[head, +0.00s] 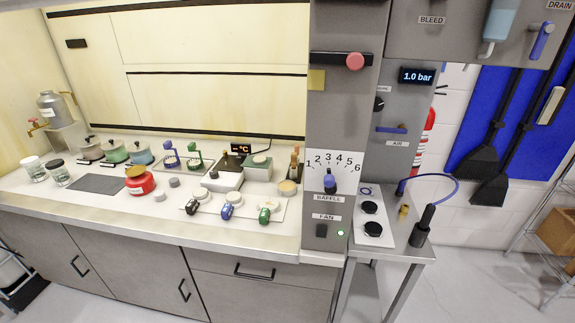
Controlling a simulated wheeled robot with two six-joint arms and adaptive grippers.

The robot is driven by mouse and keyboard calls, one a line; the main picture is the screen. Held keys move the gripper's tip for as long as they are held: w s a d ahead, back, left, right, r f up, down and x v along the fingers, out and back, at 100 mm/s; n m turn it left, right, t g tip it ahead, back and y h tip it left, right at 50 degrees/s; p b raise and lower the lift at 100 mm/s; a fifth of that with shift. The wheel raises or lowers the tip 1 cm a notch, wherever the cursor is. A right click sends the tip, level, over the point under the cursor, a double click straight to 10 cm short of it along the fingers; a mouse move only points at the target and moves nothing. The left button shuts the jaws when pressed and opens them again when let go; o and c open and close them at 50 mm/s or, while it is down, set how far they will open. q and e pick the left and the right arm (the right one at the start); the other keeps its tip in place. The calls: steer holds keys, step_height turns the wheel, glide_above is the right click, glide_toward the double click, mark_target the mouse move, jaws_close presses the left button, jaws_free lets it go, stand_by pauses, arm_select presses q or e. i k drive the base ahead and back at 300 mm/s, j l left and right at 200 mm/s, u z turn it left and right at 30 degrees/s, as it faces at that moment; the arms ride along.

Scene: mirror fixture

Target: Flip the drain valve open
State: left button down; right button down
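The drain valve's blue lever (541,40) is at the top right, on the grey panel below the DRAIN label (560,5). The lever hangs down and slants a little to the left from its upper pivot. The pipe or port behind it is too small to make out. Neither my left nor my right gripper shows in the head view.
A light-blue filter bowl (499,22) hangs left of the lever. A pressure display (417,76) reads 1.0 bar, above a blue AIR lever (391,129). A steel side table (400,236) holds a black tool (421,228) with a blue hose. A bench (150,222) with several jars spans the left.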

mark_target(544, 29)
steer(key=z, duration=1.45)
